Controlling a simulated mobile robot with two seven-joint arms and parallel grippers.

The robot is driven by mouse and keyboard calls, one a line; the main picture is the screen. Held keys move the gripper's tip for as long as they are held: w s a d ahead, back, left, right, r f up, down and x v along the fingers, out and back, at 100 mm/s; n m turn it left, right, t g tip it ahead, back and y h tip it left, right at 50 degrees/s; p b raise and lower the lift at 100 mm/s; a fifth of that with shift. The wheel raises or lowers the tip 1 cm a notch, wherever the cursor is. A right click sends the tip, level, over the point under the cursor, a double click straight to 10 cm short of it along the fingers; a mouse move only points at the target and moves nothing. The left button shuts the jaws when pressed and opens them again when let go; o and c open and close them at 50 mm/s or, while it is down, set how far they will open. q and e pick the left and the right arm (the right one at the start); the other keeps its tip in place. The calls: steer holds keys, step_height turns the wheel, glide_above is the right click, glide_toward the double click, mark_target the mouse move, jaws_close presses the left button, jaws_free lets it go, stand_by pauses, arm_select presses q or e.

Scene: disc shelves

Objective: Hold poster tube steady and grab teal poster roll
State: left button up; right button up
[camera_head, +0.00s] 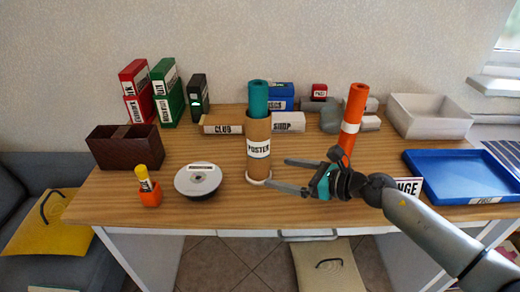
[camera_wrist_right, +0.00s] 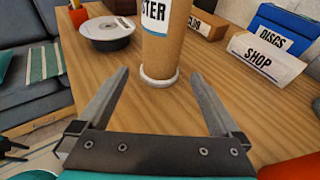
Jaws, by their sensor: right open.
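The brown poster tube (camera_head: 259,165) stands upright on the wooden table with a white label and a pale base ring. The teal poster roll (camera_head: 259,97) sticks up out of its top. My right gripper (camera_head: 283,175) is open and empty just right of the tube's lower part, its fingers pointing at it. In the right wrist view the tube (camera_wrist_right: 165,50) stands ahead, beyond and between the open fingers (camera_wrist_right: 165,90), apart from them. The teal roll is out of frame there. My left gripper is not in view.
An orange roll (camera_head: 352,115) stands behind my right gripper. A disc spindle (camera_head: 198,180), an orange cup (camera_head: 150,192) and a brown box (camera_head: 125,146) are at left. CLUB (camera_head: 222,124) and SHOP (camera_head: 289,123) blocks sit behind the tube. A blue tray (camera_head: 462,177) is at right.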

mark_target(268, 170)
steer(key=b+x, duration=0.1)
steer(key=x, duration=0.3)
steer(key=shift+w+f, duration=0.1)
steer(key=shift+b+x, duration=0.55)
steer(key=shift+x, duration=0.7)
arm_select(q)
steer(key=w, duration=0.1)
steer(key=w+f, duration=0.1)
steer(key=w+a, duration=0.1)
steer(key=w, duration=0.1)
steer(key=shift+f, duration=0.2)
arm_select(e)
steer(key=shift+w+a, duration=0.1)
steer(key=shift+a, duration=0.1)
